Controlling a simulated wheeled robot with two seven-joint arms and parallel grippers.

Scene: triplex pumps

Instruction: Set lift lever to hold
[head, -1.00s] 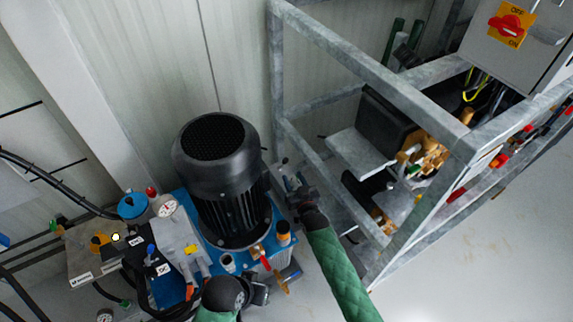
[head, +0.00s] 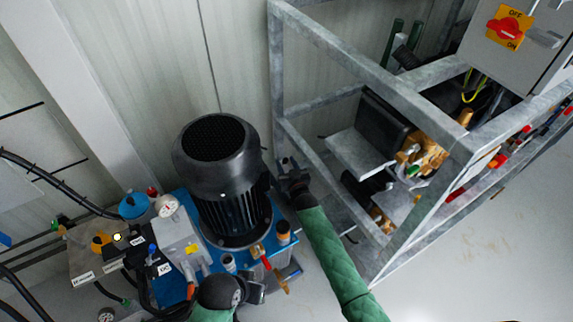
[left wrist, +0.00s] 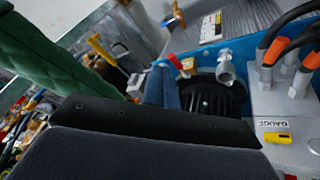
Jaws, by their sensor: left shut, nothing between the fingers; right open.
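No lever in view carries a label I can read as "lift" or "hold", so I cannot tell which is the lift lever. A red-handled lever (head: 265,262) stands on the front edge of the blue pump unit (head: 203,290), below the black motor (head: 220,180). A red handle (left wrist: 175,61) also shows in the left wrist view. My left gripper (head: 256,292) is shut and empty, close in front of that edge; its blue-grey fingers (left wrist: 161,87) point toward the unit. My right gripper (head: 287,168) is open and empty, just right of the motor.
A grey steel frame (head: 375,70) holding a brass-coloured pump (head: 425,155) stands at the right. A grey switch box (head: 520,45) with a red switch sits at the top right. A gauge (head: 167,206), valve blocks and hoses crowd the left. Floor is clear at the lower right.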

